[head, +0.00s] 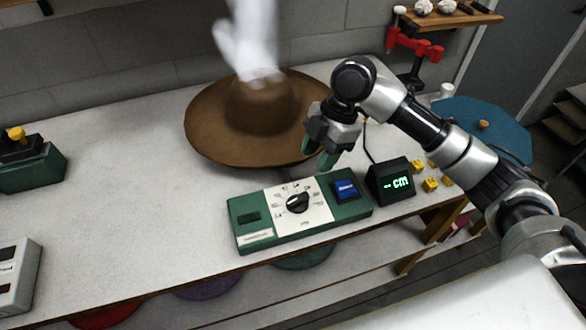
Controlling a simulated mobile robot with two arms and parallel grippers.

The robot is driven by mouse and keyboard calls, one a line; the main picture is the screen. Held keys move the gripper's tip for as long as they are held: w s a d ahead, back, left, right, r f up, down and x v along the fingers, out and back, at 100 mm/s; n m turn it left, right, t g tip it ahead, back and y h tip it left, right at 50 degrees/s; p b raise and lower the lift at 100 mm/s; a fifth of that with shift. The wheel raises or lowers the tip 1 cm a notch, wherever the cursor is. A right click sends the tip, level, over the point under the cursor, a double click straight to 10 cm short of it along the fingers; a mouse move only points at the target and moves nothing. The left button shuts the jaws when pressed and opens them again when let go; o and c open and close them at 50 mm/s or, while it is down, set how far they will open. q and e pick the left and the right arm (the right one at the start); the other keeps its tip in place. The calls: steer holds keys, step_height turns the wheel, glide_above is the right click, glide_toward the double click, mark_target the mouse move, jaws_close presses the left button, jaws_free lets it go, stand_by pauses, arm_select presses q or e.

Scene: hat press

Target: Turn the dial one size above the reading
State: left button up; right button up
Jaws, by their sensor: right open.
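The dial (298,202) is a black knob on the white plate of a green control box (258,238) at the front of the table. Small markings ring the knob, too small to read. A blue button (345,189) sits at the box's right end. The black display (391,182) beside it reads "-- cm" in green. My right gripper (318,157) is open and empty, above and behind the box, apart from the dial. A brown wide-brimmed hat (214,124) lies behind the box with white steam over its crown. My left gripper is not in view.
Small yellow blocks (430,185) lie right of the display. A blue-green round piece (483,120) is at the far right. A green device (33,170) and a white box (18,275) stand at left.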

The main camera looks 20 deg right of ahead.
glide_above(301, 196)
steer(key=d, duration=0.2)
step_height(301, 196, down, 4)
steer(key=shift+w+f+p, duration=0.1)
steer(key=shift+f+p, duration=0.15)
steer(key=shift+p, duration=0.15)
steer(key=x, duration=0.5)
steer(key=shift+w+d, duration=0.1)
steer(key=shift+w, duration=0.15)
steer(key=shift+c, duration=0.9)
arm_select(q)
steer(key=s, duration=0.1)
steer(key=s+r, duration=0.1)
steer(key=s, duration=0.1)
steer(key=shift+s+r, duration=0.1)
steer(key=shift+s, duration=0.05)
arm_select(e)
steer(key=shift+f, duration=0.1)
jaws_close()
